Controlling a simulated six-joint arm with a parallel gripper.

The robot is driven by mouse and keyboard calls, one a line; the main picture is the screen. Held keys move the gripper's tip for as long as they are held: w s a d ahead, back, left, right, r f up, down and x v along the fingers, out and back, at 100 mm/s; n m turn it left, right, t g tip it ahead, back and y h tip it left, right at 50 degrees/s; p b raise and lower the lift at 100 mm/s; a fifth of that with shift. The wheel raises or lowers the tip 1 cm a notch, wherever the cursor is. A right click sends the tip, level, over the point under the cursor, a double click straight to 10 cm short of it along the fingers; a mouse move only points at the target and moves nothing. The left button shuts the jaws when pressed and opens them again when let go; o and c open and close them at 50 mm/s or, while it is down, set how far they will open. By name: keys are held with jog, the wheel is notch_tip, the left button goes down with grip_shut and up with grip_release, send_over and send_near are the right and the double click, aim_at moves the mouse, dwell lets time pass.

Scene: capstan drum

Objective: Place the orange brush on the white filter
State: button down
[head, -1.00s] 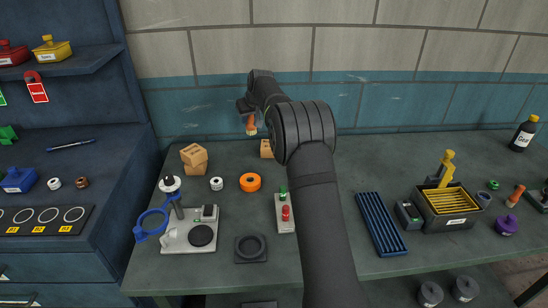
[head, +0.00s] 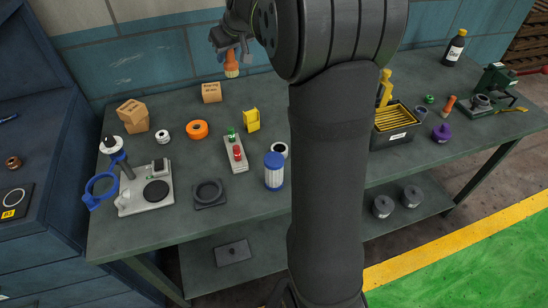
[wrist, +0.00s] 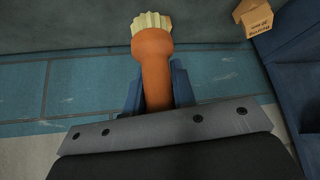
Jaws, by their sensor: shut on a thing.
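My gripper (head: 230,45) is shut on the orange brush (head: 231,64) and holds it in the air above the back of the bench, bristles down. In the wrist view, the brush's orange handle (wrist: 153,60) sits between the blue fingers of my gripper (wrist: 156,85), with its pale bristles at the far end. A white cylinder with a blue cap (head: 274,172), which looks like the white filter, stands upright near the bench's front edge, left of my arm. The brush is well apart from it, farther back and to the left.
Cardboard boxes (head: 133,115) are at the left. My arm hides part of the bench's middle.

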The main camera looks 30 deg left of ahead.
jog(key=s+d, duration=0.7)
jog(key=d, duration=0.5)
send_over(271, 156)
jog(key=shift+m, duration=0.3)
notch_tip(271, 156, down, 10)
jog(key=shift+f, duration=0.15)
jog(key=c, duration=1.2)
grip_release()
